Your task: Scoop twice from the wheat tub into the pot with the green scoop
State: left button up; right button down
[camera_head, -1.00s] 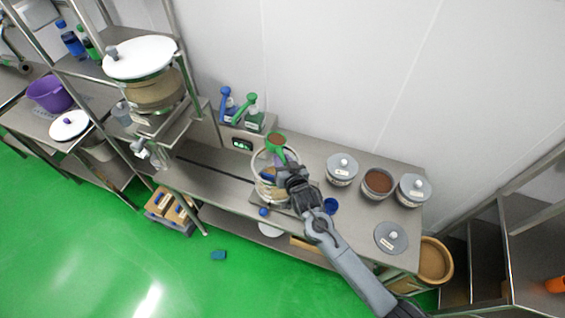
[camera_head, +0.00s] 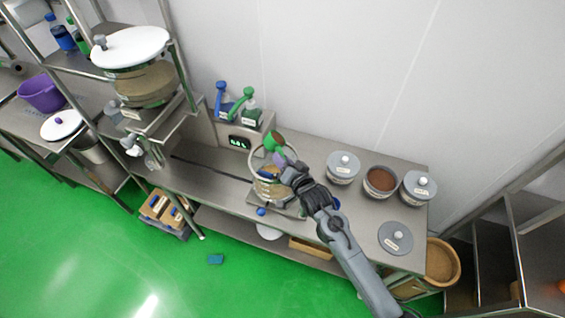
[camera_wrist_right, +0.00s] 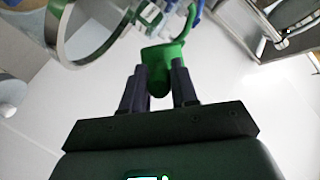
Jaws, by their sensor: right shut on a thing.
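My right gripper (camera_head: 288,170) is shut on the handle of the green scoop (camera_head: 270,143) and holds it above the pot (camera_head: 256,182). The scoop is tilted, with brown contents showing at its mouth. In the right wrist view, the scoop's green handle (camera_wrist_right: 160,60) sits between both fingers (camera_wrist_right: 159,88), with the pot's rim (camera_wrist_right: 88,58) to the left. The pot looks clear, with a round rim and beige material low inside. An open tub of brown grain (camera_head: 380,181) stands to the right; I cannot read its label. My left gripper is out of view.
Lidded tubs (camera_head: 342,167) and (camera_head: 417,188) flank the open tub, and a loose grey lid (camera_head: 395,238) lies in front. Behind the pot are a lit display (camera_head: 239,142) and blue and green handled items (camera_head: 246,106). A shelf frame with a large hopper (camera_head: 145,85) stands left.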

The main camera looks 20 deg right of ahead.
jog(key=m, duration=0.2)
jog(key=f+m+t+y, duration=0.1)
jog(key=m, duration=0.1)
jog(key=shift+f+m+y+b, duration=0.2)
jog(key=shift+m+y+b, duration=0.1)
jog(key=shift+m+b, duration=0.1)
jog(key=m, duration=0.1)
jog(key=m+t, duration=0.1)
jog(key=m, duration=0.2)
jog(key=shift+d+f+b, duration=0.1)
jog(key=shift+f+b, duration=0.2)
jog(key=shift+b, duration=0.1)
jog(key=shift+f+m+t, duration=0.1)
jog(key=shift+m+t, duration=0.6)
jog(key=shift+m, duration=0.6)
